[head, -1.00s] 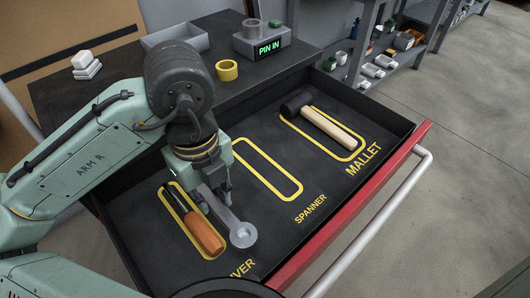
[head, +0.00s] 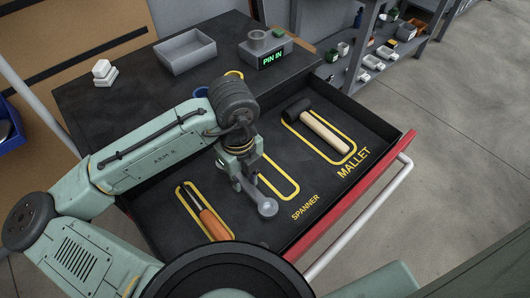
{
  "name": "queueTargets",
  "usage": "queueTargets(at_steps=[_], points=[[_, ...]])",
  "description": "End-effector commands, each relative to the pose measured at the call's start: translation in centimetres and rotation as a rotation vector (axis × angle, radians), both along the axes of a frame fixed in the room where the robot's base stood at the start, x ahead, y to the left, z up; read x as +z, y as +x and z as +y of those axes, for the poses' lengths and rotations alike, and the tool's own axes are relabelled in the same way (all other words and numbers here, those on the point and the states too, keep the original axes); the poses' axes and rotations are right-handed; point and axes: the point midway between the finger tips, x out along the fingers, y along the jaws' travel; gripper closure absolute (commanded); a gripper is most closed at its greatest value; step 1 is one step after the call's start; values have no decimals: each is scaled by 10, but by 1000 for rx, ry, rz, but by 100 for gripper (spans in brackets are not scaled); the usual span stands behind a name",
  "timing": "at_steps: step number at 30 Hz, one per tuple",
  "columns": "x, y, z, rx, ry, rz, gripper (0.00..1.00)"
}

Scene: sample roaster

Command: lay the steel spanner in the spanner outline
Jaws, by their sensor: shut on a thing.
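The steel spanner (head: 267,207) is held in my gripper (head: 238,183). Its round end points toward the drawer's front; its other end is hidden behind my gripper. The spanner outline (head: 296,190), a yellow rounded loop on the dark drawer floor, shows just right of the spanner. My gripper and wrist hide the outline's far part. I cannot tell how high the spanner is above the floor.
A screwdriver (head: 212,222) with an orange handle lies in the left outline. A mallet (head: 325,132) lies in the right outline. The red drawer front (head: 345,206) bounds the near side. A grey tray (head: 186,57) and a "PIN IN" box (head: 266,51) stand on the cabinet top.

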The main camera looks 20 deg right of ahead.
Motion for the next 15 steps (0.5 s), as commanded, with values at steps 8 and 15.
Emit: queueTargets(at_steps=[8, 15], points=[[-4, 38, -54, -1, 2, -2, 100], [-7, 51, -73, 0, 0, 0, 100]])
